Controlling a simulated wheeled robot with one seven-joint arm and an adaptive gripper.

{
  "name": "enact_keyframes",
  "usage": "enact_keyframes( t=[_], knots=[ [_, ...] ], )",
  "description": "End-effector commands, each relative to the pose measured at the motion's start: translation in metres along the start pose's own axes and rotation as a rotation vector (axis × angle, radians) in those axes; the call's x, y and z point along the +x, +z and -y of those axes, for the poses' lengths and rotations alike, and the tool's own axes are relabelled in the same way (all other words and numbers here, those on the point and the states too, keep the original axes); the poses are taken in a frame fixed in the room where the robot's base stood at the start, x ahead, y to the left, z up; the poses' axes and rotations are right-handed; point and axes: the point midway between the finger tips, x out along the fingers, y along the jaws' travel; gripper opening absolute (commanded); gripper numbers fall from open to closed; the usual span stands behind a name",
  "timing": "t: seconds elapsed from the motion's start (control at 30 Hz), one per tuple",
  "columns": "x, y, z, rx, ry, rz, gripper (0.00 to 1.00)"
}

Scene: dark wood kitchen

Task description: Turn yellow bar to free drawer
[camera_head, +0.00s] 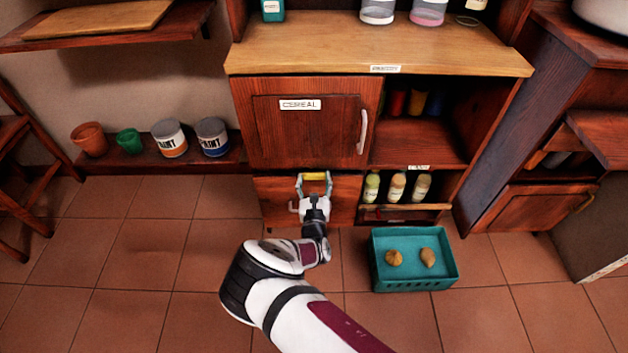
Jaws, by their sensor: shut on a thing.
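The yellow bar (313,176) lies level across the top front of the lower left drawer (346,195), under the cereal cabinet. My gripper (314,182) reaches it from below, with its two fingers on either side, and is shut on the bar. The drawer's wooden front looks closed. A pale handle (293,208) shows on the drawer front, partly hidden behind my gripper.
The cereal cabinet door (305,130) above is shut, with a vertical handle at its right. A teal crate (376,277) with two brown round items stands on the floor at right. Bottles (396,188) stand on the low shelf. The floor at left is clear.

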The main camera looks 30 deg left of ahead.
Motion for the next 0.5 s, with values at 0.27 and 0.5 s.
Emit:
enact_keyframes(
  t=[0.27,0.5],
  knots=[
    [0.0002,0.0002,-0.0001,-0.006,0.001,0.0,0.71],
    [0.0002,0.0001,0.0,-0.005,0.001,0.0,0.8]
  ],
)
